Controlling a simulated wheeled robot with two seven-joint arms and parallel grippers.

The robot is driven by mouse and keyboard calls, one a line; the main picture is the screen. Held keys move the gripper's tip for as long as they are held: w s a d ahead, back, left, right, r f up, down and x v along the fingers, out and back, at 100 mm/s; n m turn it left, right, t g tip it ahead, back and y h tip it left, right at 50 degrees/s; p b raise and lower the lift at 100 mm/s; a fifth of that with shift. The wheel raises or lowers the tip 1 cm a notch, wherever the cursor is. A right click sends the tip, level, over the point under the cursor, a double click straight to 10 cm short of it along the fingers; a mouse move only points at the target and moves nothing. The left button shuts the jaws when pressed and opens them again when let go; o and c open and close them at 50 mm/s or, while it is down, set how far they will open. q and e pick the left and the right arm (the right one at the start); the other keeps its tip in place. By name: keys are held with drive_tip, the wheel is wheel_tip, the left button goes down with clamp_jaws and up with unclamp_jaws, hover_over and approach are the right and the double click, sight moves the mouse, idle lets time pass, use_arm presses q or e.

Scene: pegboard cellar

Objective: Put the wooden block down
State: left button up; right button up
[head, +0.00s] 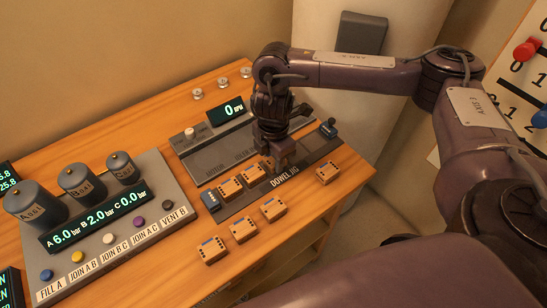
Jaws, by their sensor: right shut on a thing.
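My right gripper (279,157) points down over the dowel jig (246,200) and is shut on a wooden block. The held block is mostly hidden by the fingers, and I cannot tell whether it touches the jig. Two orange-brown wooden blocks with dark marks, one on the left (229,188) and one nearer the gripper (251,174), sit along the jig just left of the gripper. Several similar blocks lie on the table in front, such as one in the front row (273,209) and one on the right (328,172). My left gripper is not in view.
Behind the jig stands a grey unit with a display (232,110) reading 0. A panel with three dark cylinders (82,181) and coloured buttons fills the left. Small metal discs (222,82) lie at the back. Bare wooden table (300,212) shows between the front blocks and the right edge.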

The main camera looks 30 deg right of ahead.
sight(273, 160)
drive_tip(key=o, duration=1)
drive_tip(key=shift+f, duration=0.15)
drive_tip(key=shift+c, duration=0.2)
wheel_tip(273, 160, up, 12)
drive_tip(key=p, duration=0.3)
drive_tip(key=shift+r, duration=0.2)
